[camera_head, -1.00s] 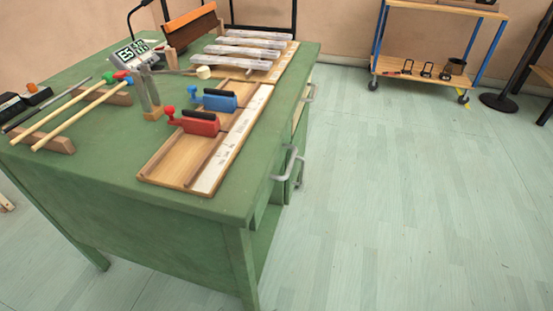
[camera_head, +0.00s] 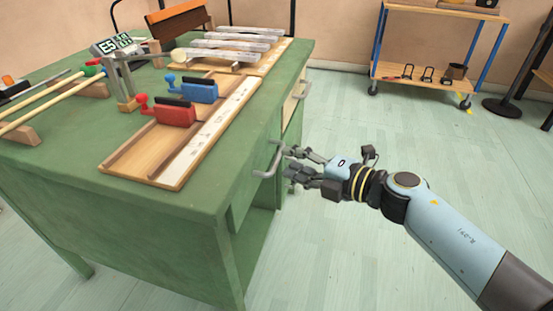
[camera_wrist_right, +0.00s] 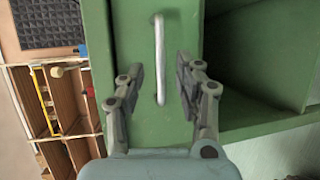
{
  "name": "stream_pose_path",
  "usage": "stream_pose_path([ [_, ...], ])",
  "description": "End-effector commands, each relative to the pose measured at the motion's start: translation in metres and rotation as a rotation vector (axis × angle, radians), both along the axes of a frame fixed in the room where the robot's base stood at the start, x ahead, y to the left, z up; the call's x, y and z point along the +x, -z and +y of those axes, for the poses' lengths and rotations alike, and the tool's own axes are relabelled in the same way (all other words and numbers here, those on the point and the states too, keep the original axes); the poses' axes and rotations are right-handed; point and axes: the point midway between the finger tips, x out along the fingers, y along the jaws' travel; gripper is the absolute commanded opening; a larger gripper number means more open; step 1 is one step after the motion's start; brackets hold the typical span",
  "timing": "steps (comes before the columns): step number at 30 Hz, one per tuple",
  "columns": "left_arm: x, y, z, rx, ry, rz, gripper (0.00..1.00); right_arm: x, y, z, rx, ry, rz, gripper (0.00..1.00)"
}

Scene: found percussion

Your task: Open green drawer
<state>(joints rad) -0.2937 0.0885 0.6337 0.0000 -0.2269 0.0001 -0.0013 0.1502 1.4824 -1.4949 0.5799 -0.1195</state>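The green drawer (camera_head: 243,206) is in the side of the green workbench, and its front looks flush with the bench. Its pale metal handle (camera_head: 271,160) stands out from the front. In the right wrist view the handle (camera_wrist_right: 159,60) runs up and down on the green front (camera_wrist_right: 133,35). My right gripper (camera_head: 288,162) is open beside the handle, its fingers pointing at the drawer front. In the wrist view its fingers (camera_wrist_right: 161,68) lie on either side of the handle, with gaps; I see no contact. My left gripper is out of view.
The workbench top (camera_head: 80,155) bears a red block (camera_head: 174,112), a blue block (camera_head: 199,90), mallets and grey bars (camera_head: 236,45). An open shelf space (camera_wrist_right: 265,55) adjoins the drawer. Floor (camera_head: 350,250) right of the bench is clear. A wheeled cart (camera_head: 430,78) stands at the back.

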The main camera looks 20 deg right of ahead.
Motion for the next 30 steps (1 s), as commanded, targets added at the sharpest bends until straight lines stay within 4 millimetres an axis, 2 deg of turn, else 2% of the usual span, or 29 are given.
stream_pose_path([
  [3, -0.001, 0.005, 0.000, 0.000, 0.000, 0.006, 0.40, 0.018, 0.006, 0.012, 0.002, 0.000, 0.000, 0.34],
  [9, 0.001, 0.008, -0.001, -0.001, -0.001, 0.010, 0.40, 0.036, 0.010, 0.023, -0.001, 0.001, 0.001, 0.34],
  [19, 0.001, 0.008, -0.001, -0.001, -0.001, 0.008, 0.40, 0.038, 0.010, 0.025, 0.000, 0.001, 0.001, 0.34],
  [27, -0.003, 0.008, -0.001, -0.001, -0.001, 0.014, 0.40, 0.038, 0.010, 0.025, 0.000, 0.001, 0.001, 0.00],
  [30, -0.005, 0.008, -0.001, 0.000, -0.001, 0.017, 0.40, 0.038, 0.010, 0.025, 0.000, 0.001, 0.001, 0.00],
])
